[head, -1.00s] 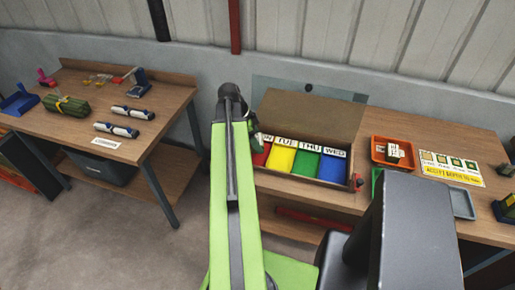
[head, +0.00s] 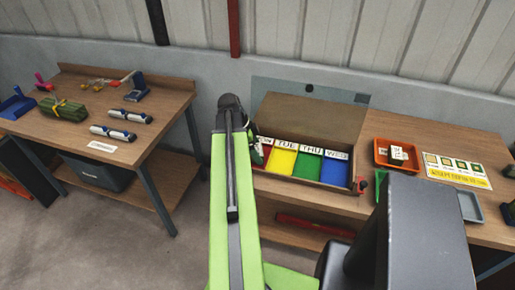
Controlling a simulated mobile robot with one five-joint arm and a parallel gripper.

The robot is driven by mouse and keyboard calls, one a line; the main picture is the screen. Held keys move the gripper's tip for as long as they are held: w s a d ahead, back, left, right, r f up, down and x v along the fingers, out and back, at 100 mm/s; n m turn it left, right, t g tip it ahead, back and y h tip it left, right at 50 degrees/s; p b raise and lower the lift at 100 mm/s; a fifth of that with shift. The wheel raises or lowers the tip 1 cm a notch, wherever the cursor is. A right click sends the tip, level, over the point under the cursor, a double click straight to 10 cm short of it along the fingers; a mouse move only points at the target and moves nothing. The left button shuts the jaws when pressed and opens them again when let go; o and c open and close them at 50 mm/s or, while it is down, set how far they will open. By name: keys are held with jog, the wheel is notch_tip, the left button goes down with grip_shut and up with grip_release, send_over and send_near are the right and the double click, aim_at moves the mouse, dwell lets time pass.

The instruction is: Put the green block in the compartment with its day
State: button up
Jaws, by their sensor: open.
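An open wooden box (head: 354,172) stands on the right-hand bench with its lid raised at the back. It has a red compartment, a yellow compartment (head: 281,162) marked TUE, a green compartment (head: 307,165) marked THU and a blue compartment (head: 334,172) marked WED. The red one's label is mostly hidden by my arm. Small blocks with white, lettered faces (head: 398,153) sit in an orange tray (head: 381,163) right of the box; I cannot make out a green one. My gripper (head: 256,150) shows only partly beside my arm, at the box's left end. It is open, and I see nothing in it.
A card with pictures and yellow text (head: 456,171) lies right of the orange tray, with a grey tray (head: 471,207) near it. A red-topped item (head: 360,185) stands at the box's front right corner. A second bench (head: 150,150) with several items stands left, across a floor gap.

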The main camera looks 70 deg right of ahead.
jog(key=shift+r, duration=0.1)
jog(key=shift+r+p, duration=0.2)
jog(key=shift+p, duration=0.1)
jog(key=p+v, duration=1)
jog(key=v, duration=0.2)
jog(key=shift+p, duration=0.4)
jog(key=shift+f, duration=0.1)
